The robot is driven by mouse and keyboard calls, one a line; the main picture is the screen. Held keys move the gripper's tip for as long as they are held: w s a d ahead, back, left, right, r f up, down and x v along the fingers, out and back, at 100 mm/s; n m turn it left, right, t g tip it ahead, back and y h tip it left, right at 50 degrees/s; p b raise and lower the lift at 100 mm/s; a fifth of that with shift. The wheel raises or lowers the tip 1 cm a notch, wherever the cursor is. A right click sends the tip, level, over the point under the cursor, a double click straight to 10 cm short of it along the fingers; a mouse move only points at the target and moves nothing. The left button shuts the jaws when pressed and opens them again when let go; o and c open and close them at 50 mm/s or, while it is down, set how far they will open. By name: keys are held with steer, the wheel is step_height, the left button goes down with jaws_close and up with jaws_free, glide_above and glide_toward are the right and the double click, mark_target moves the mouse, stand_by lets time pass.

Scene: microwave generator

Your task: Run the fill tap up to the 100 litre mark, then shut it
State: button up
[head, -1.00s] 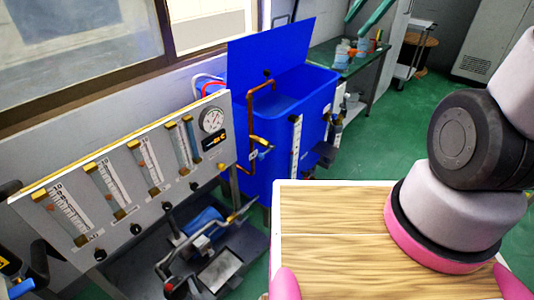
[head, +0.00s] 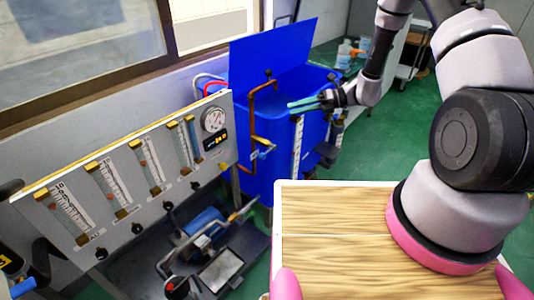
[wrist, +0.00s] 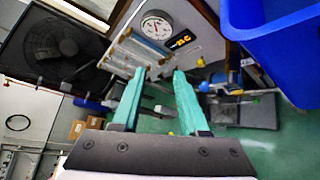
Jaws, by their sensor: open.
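The blue tank (head: 270,165) stands behind and right of the gauge panel, its lid (head: 272,55) raised. A white scale strip (head: 297,145) runs down its front; its marks are too small to read. A copper fill pipe (head: 252,120) comes over the rim, with a small tap (head: 262,150) with a blue part low on it. My gripper (head: 290,104) is open and empty, above the tank's front edge, right of the pipe and apart from the tap. In the wrist view, the gripper (wrist: 164,74) has spread green fingers, and the tank (wrist: 285,55) is at upper right. The water level is hidden.
The panel (head: 130,180) with several flow tubes and a round dial (head: 213,119) stands left of the tank. A pump on a stand (head: 210,240) is below it. My wooden-topped base is in front. A green bench (head: 335,55) is behind; green floor is clear at right.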

mark_target(267, 153)
step_height(267, 153, down, 19)
steer(key=s+m+t, duration=0.2)
steer(key=m+t, duration=0.2)
steer(key=m, duration=0.6)
steer(key=shift+y, duration=0.3)
steer(key=x, duration=1)
steer(key=shift+w+a+r, duration=0.1)
steer(key=shift+w+a, duration=0.1)
steer(key=shift+a, duration=0.2)
jaws_close()
